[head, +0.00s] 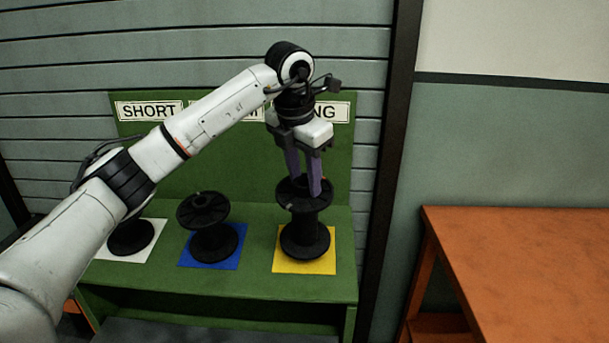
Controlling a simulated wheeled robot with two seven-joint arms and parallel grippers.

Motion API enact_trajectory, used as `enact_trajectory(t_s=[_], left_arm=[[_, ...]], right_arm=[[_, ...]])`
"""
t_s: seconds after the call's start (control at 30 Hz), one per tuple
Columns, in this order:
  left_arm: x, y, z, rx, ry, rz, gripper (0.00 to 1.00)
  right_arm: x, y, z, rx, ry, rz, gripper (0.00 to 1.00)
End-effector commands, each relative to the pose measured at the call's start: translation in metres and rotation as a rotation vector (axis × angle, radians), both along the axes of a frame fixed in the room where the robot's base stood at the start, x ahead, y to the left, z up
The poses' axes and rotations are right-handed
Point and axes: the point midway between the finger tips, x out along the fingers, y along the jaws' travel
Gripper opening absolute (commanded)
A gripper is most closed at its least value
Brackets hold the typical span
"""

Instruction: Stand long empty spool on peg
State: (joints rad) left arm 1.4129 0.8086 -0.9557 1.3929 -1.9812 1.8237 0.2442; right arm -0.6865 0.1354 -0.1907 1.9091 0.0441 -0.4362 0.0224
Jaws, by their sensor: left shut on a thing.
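My left gripper (308,190), with purple fingers, points down and is shut on the upper part of a black spool (304,217). This spool is upright over the yellow mat (290,266) on the right of the green bench, under a label ending in "NG". The gripper and the spool's top flange hide its hub. I cannot tell whether its lower flange rests on the mat. No peg shows clearly under it. My right gripper is not in view.
Another black spool (204,210) stands over the blue mat (186,257). A low black piece (131,238) sits on the white mat (149,246), partly behind my left arm. The green bench (220,287) has a clear front edge. An orange table (500,235) stands right, beyond a dark post.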

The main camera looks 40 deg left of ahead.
Motion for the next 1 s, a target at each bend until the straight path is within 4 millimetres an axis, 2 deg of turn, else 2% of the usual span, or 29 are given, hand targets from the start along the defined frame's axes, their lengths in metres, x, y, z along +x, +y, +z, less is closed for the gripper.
enact_trajectory(t_s=[1.0], left_arm=[[0.004,0.003,-0.025,-0.001,-0.002,0.001,0.00]], right_arm=[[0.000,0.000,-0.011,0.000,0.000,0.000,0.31]])
